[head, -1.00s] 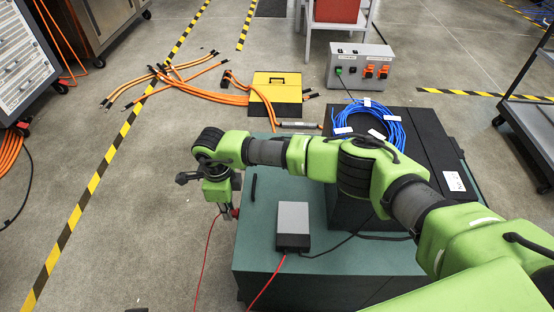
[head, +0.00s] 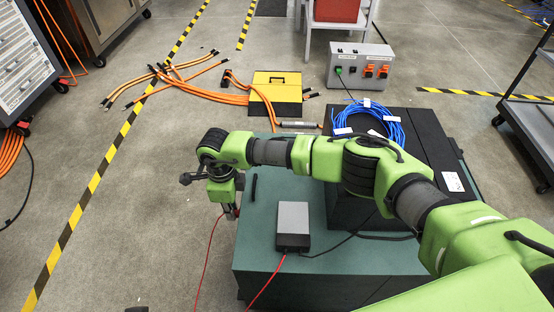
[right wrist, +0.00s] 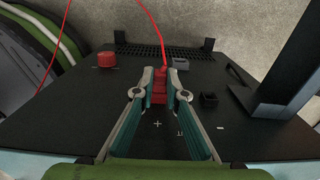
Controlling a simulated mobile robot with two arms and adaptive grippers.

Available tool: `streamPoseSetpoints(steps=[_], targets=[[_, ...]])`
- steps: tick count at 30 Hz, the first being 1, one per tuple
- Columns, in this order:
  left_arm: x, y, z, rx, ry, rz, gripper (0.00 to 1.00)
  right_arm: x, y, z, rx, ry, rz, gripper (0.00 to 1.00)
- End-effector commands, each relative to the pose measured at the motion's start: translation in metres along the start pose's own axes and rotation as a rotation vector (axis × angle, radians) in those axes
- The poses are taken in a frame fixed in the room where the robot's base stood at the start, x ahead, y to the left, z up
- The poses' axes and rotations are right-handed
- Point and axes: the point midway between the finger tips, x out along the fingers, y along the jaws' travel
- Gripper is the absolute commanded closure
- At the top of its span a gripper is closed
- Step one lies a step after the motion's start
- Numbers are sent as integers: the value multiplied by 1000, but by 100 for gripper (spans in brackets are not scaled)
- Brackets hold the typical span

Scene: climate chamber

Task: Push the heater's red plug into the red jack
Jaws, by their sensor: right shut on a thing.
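My right gripper (right wrist: 160,78) is shut on the red plug (right wrist: 159,74) in the right wrist view. The plug's thin red cable runs up and away from it. Plug and fingers are over a black panel (right wrist: 90,110), above a white plus mark. The fingers and plug cover the spot there, so I cannot tell the red jack from the plug or how deep the plug sits. A black jack (right wrist: 209,100) is to the right, near a minus mark. In the head view my right gripper (head: 231,211) is at the green table's left edge. My left gripper is not in view.
A red round knob (right wrist: 107,60) and a small grey part (right wrist: 180,64) are on the panel. A grey box (head: 293,218) with red and black cables lies on the green table (head: 265,250). A blue cable coil (head: 385,122) lies on a black case.

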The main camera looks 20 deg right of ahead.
Motion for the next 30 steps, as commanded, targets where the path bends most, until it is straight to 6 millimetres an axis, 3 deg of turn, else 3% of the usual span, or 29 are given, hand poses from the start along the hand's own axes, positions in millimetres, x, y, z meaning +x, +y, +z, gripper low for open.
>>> streamPoseSetpoints(steps=[1,2,3,4,17,30], targets=[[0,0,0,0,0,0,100,0,0,-1,1,3,1,100],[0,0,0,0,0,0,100,0,0,-1,1,3,1,80],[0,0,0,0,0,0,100,0,0,-1,1,3,1,70],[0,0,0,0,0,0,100,0,0,-1,1,3,1,68],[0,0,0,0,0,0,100,-8,-1,0,1,0,-1,68],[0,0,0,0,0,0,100,-94,-1,0,0,1,-2,68]])
